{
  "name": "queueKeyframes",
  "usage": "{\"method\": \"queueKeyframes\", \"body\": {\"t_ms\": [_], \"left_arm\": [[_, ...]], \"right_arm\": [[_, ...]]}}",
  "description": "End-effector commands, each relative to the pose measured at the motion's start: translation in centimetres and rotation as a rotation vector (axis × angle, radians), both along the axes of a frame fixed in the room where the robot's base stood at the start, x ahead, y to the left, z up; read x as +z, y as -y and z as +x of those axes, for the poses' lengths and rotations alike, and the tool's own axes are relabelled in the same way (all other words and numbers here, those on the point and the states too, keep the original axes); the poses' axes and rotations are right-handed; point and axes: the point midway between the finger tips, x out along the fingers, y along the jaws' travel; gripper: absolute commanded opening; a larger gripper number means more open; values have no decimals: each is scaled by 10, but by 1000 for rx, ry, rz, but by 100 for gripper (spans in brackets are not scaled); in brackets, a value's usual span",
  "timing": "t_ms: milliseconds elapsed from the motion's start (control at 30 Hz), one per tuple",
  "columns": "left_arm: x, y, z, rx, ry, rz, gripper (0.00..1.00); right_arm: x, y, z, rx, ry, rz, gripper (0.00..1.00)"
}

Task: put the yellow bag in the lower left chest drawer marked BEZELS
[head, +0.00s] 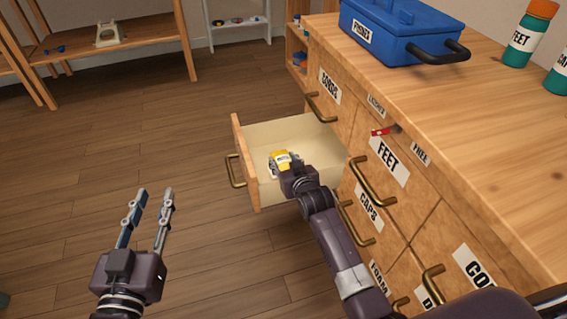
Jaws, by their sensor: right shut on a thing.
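The yellow bag (280,156) is in my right gripper (285,162), which is shut on it. Bag and gripper are over or inside the pulled-out drawer (309,131) on the left of the wooden chest; I cannot tell whether the bag touches the drawer floor. The drawer's pale inside looks otherwise empty. Its front faces away, so any BEZELS label is hidden; a brass handle (235,171) shows there. My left gripper (154,195) is open and empty above the floor at the lower left.
The wooden chest (480,150) has closed drawers marked CORDS, FEET and CAPS. A red item (383,131) sticks out of its front. A blue case (400,30) and green bottles (525,40) stand on top. The floor (90,150) at left is clear.

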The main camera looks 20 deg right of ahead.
Motion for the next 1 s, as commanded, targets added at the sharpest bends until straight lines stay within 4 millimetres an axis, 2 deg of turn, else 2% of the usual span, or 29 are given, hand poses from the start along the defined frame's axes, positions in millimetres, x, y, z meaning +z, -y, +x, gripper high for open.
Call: {"method": "queueKeyframes", "body": {"t_ms": [867,900,1000], "left_arm": [[21,3,1,-5,88,-22,29],[21,3,1,-5,90,-23,29],[22,3,1,-5,91,-23,29]], "right_arm": [[-14,0,0,0,0,0,15],[-14,0,0,0,0,0,44],[-14,0,0,0,0,0,55]]}}
